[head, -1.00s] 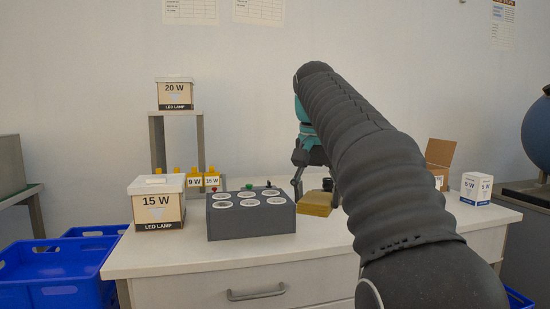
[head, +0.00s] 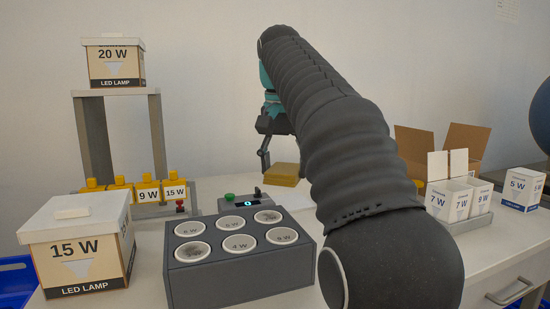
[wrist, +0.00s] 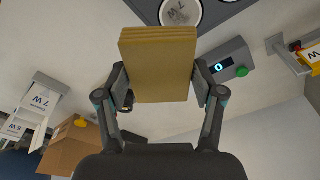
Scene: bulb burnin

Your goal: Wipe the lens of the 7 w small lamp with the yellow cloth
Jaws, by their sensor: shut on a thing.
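My gripper (wrist: 159,84) is shut on the yellow cloth (wrist: 159,65), a thick folded pad held between the two fingers. In the head view my gripper (head: 266,150) is partly hidden behind my arm, with the cloth (head: 285,174) beyond the dark lamp rack (head: 240,284). The rack holds several round lamps with pale lenses facing up. In the wrist view, one lens (wrist: 180,11) beyond the cloth appears to read 7 W upside down. The rear-right lens (head: 268,216) in the head view looks smudged. The cloth appears apart from the rack.
A tester with a green button (head: 240,198) stands behind the rack. A 15 W box (head: 80,262) is at the left and a 20 W box (head: 115,65) on a stand. Small white cartons (head: 448,202) and an open cardboard box (head: 414,145) are at the right.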

